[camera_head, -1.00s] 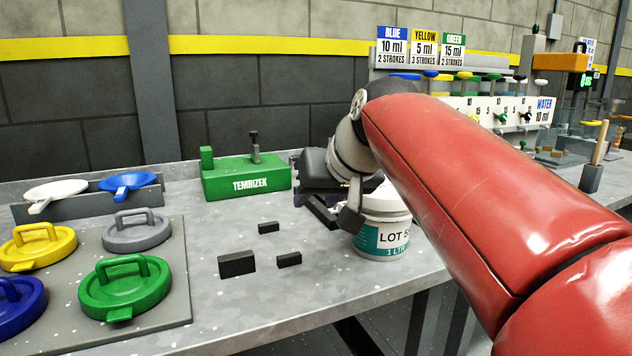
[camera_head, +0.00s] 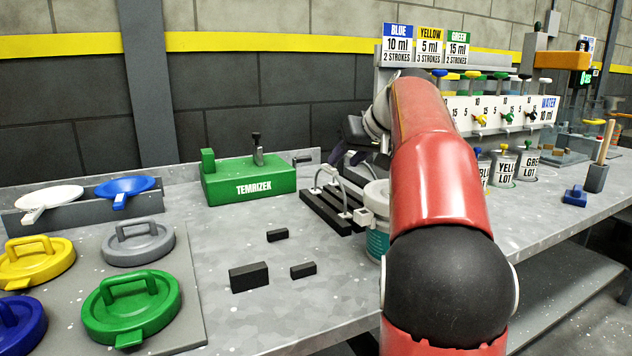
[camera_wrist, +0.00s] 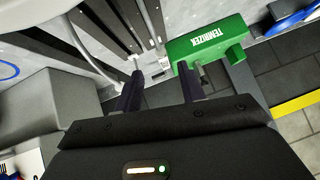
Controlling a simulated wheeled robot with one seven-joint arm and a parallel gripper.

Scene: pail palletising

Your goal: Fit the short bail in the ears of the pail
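The pail (camera_head: 377,244), white-rimmed with a teal label, stands on the bench and is mostly hidden behind my red arm. A black slotted rack (camera_head: 326,211) lies just left of it. A thin pale wire bail (camera_head: 343,182) arches over the rack. I cannot tell whether it is the short one. My gripper (camera_head: 348,157) hangs above the back of the rack, apart from the pail. In the wrist view my gripper (camera_wrist: 160,72) has its two dark fingers apart with nothing clearly between them. The rack (camera_wrist: 115,18) shows beyond them.
The green TEMRIZEK block (camera_head: 249,181) stands behind and left of the rack. Small black blocks (camera_head: 249,276) lie in front on the bench. Coloured lids (camera_head: 130,305) are at left. Labelled pots (camera_head: 503,167) and dispensers stand at right.

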